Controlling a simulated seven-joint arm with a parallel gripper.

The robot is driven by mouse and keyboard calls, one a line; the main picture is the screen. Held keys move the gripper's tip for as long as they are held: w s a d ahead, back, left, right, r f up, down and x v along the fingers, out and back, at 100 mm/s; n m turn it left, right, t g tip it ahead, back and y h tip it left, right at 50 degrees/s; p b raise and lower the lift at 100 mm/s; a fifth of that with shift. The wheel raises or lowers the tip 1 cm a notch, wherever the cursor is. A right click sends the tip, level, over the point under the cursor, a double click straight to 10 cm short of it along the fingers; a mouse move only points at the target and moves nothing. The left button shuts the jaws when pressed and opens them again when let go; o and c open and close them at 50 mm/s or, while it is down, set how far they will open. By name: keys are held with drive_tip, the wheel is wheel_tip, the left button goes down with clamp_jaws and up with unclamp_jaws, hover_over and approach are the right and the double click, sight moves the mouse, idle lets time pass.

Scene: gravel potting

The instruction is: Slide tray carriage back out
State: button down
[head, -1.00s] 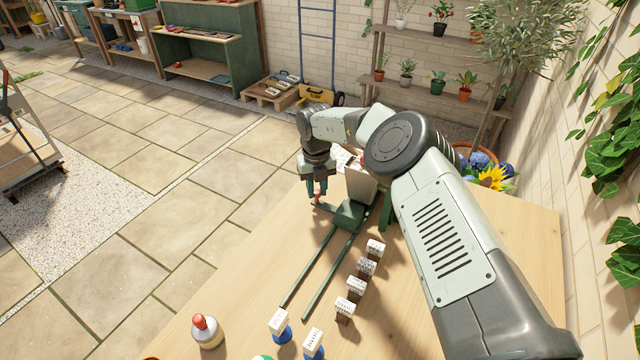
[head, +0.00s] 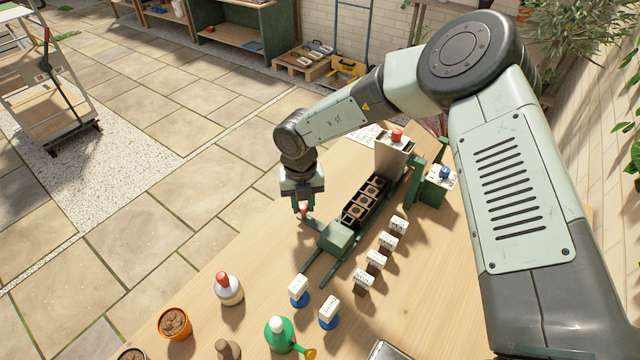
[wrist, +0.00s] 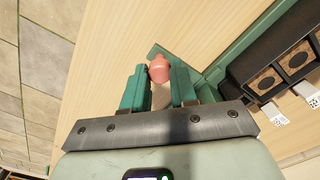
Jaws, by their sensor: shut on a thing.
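The tray carriage is a green block (head: 337,237) on two green rails (head: 318,268) along the table. A black tray (head: 347,216) with several square soil-filled cells is joined behind it and shows at the right of the wrist view (wrist: 264,69). The tray's back end is at the foot of a grey hopper (head: 394,150) with a red knob on top. A red handle knob (wrist: 159,68) stands on a green arm at the carriage's left side. My gripper (head: 303,207) is shut on this handle, its two green fingers on either side of it in the wrist view (wrist: 159,86).
Several small labelled dark blocks (head: 376,262) line the rails' right side. Two blue-based labelled pieces (head: 298,291) stand near the rails' front end. A red-capped bottle (head: 228,288), orange pot (head: 174,323) and green watering can (head: 281,335) stand in front. The table left of the rails is clear.

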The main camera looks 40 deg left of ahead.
drive_tip(key=s, duration=0.6)
drive_tip(key=shift+s, duration=0.4)
drive_tip(key=c, duration=0.9)
unclamp_jaws()
wheel_tip(320, 180, up, 11)
drive_tip(key=shift+f, duration=0.1)
